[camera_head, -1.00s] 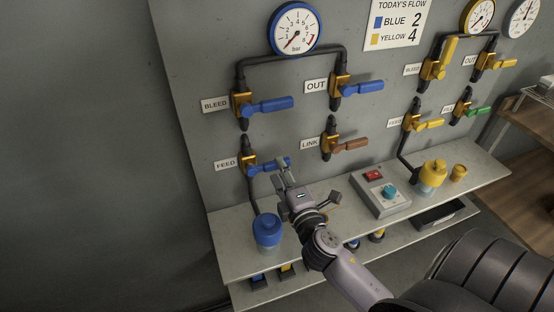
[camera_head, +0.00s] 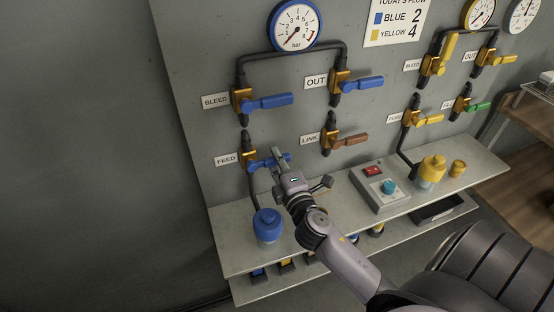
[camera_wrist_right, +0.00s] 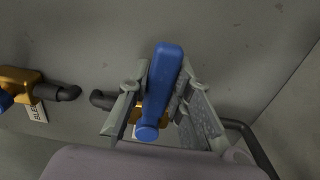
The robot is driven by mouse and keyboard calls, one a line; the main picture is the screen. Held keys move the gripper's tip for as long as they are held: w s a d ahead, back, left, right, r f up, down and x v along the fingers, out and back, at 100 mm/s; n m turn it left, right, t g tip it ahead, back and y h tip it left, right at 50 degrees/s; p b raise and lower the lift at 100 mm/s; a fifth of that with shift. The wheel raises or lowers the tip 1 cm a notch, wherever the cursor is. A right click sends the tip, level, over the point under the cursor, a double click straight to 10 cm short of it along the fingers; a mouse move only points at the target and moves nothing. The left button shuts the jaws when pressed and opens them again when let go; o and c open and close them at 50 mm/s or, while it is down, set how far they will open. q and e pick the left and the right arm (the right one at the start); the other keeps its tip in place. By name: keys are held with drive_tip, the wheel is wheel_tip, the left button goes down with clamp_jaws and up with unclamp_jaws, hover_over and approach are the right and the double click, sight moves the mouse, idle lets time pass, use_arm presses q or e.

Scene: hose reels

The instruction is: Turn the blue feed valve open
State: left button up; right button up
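The blue feed valve has a brass body (camera_head: 247,159) on a dark pipe beside the FEED label, and its blue handle (camera_head: 256,165) points right, tilted slightly up. My right gripper (camera_head: 280,156) is at the outer end of this handle and hides part of it. In the right wrist view the blue handle (camera_wrist_right: 162,85) stands between the two fingers of my right gripper (camera_wrist_right: 162,88). The fingers are apart, one on each side of the handle, with narrow gaps visible. My left gripper is not in view.
Above are the blue bleed handle (camera_head: 268,102) and blue out handle (camera_head: 362,83). The brown link handle (camera_head: 350,140) is to the right. A blue-capped container (camera_head: 267,226) stands on the shelf (camera_head: 230,245) below, left of my arm. A control box (camera_head: 379,187) is to the right.

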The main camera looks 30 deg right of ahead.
clamp_jaws()
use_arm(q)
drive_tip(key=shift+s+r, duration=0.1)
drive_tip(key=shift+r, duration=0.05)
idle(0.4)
